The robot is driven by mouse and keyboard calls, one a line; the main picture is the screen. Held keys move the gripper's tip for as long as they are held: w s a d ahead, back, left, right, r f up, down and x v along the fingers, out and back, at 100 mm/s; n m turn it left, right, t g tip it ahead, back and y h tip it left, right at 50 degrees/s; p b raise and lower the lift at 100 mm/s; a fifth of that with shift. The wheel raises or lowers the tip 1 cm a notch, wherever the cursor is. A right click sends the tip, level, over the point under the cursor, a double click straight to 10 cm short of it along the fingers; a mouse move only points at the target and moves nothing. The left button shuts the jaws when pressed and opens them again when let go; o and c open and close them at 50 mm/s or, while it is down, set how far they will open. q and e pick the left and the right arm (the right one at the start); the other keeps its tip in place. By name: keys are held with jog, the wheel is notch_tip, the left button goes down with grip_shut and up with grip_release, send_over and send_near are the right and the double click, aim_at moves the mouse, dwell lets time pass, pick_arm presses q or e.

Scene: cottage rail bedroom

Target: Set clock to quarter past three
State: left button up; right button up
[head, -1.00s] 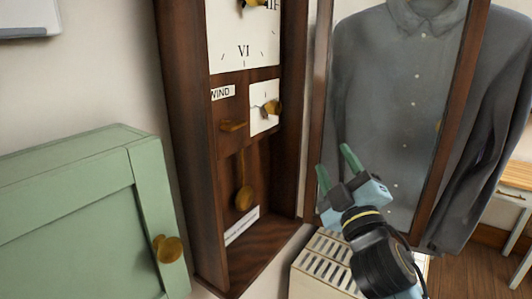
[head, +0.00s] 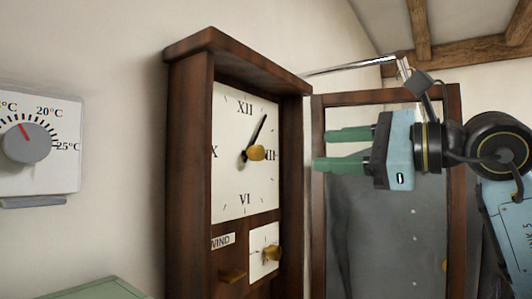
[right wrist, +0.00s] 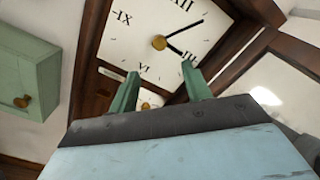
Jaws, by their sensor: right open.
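The tall wooden clock (head: 190,150) stands against the wall in the head view. Its white dial (head: 228,115) has roman numerals and a brass knob (head: 257,153) at the centre. The long black hand (head: 262,128) points up and right, a little past XII. In the right wrist view, the long hand (right wrist: 188,27) lies between XII and III and a shorter hand (right wrist: 175,50) points about at III. My right gripper (head: 322,149) is open and empty, right of the dial at knob height, its green fingers pointing left and apart from the clock. My left gripper is out of view.
A thermostat (head: 62,165) hangs left; a green cabinet (right wrist: 30,60) is also left.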

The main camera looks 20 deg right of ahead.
aim_at(261, 152)
jog(key=p+x, duration=0.3)
jog(key=x, duration=1)
jog(key=shift+w, duration=0.1)
jog(key=shift+c, duration=0.3)
jog(key=c, duration=0.9)
jog(key=shift+c, duration=0.2)
jog(key=shift+m, duration=0.3)
jog(key=m+b, duration=0.1)
jog(key=m, duration=0.3)
jog(key=shift+m+b, duration=0.3)
jog(key=m+b, duration=0.1)
jog(key=m, duration=0.4)
jog(key=shift+m, duration=0.3)
